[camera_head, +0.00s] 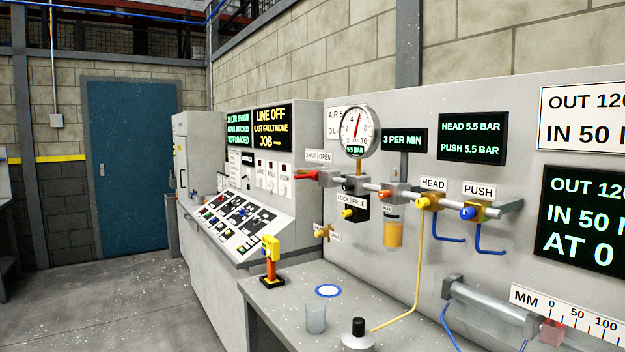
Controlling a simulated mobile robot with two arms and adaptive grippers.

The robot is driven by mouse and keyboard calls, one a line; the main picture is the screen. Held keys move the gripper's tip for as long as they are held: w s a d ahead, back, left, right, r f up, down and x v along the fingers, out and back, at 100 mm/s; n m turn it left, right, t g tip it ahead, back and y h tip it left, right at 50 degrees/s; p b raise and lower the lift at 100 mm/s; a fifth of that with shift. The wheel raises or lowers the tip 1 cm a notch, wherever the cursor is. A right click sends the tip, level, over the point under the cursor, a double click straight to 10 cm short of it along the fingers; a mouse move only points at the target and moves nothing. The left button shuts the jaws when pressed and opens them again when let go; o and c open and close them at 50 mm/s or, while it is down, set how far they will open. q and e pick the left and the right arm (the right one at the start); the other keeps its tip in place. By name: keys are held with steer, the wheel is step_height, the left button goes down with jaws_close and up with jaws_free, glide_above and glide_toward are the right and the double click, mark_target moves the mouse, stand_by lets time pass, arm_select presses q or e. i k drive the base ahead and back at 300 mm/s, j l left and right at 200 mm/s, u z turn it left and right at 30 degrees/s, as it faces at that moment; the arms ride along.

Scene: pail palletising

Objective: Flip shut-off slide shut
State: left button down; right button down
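The shut-off slide looks to be the red piece (310,175) at the left end of the grey air pipe on the wall panel. A SHUT label and an OPEN label (319,156) sit just above it. The red piece points left, but I cannot tell exactly which label it lines up with. A round pressure gauge (359,132) stands above the pipe to its right, with its needle pointing up. Neither of my grippers is in view.
Below the pipe are a black LOCK/FREE box (355,207) and an amber bowl (393,234). A bench (290,300) juts out below, holding a cup (316,317) and a black-knobbed item (357,335). A control console (240,219) stands left; the floor (120,300) there is clear.

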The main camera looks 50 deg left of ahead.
mark_target(312, 174)
steer(key=u, duration=1.65)
steer(key=i+j+z, duration=0.1)
steer(key=i+j, duration=0.15)
steer(key=i+j+z, duration=0.1)
steer(key=i+j, duration=0.15)
steer(key=j, duration=0.2)
steer(key=i+j+z, duration=0.1)
steer(key=j, duration=0.3)
steer(key=i+j, duration=0.3)
steer(key=i+j+z, duration=0.15)
steer(key=j, duration=0.3)
steer(key=i+j+z, duration=0.1)
steer(key=i+j, duration=0.15)
steer(key=j, duration=0.2)
steer(key=i+j+z, duration=0.1)
steer(key=j, duration=0.3)
steer(key=i+j+z, duration=0.1)
steer(key=j, duration=0.35)
steer(key=i, duration=0.1)
